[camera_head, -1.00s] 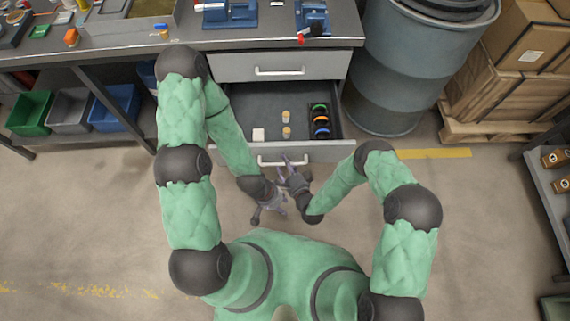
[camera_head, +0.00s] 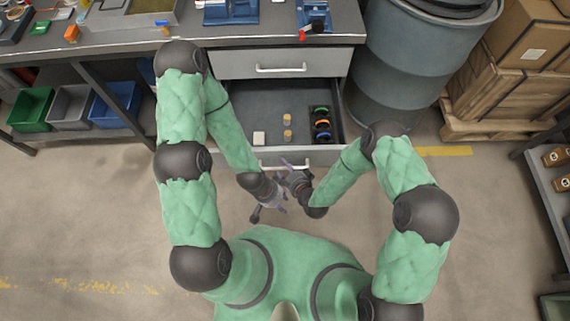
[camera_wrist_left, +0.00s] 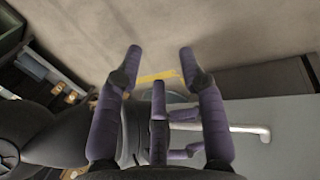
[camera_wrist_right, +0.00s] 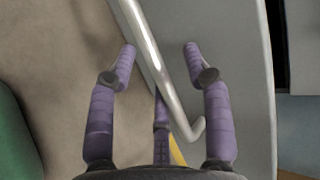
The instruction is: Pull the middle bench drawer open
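The middle bench drawer (camera_head: 245,100) is pulled well out, with its inside showing in the head view. Its handle (camera_head: 270,164) is on the grey drawer front (camera_head: 225,157). My right gripper (camera_head: 290,170) is at this handle. In the right wrist view the handle bar (camera_wrist_right: 160,70) runs between the spread fingers of my right gripper (camera_wrist_right: 160,50); I cannot tell whether they touch it. My left gripper (camera_head: 268,195) is just below the right one, in front of the drawer. In the left wrist view its fingers (camera_wrist_left: 160,52) are spread and empty, with the handle (camera_wrist_left: 245,128) beyond them.
The drawer holds a pale block (camera_head: 259,138), small yellowish cylinders (camera_head: 287,135) and coloured rings (camera_head: 321,125). A closed drawer (camera_head: 230,65) is above it. A blue-grey barrel (camera_head: 415,70) stands close on the right. The floor (camera_head: 110,220) at left is clear.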

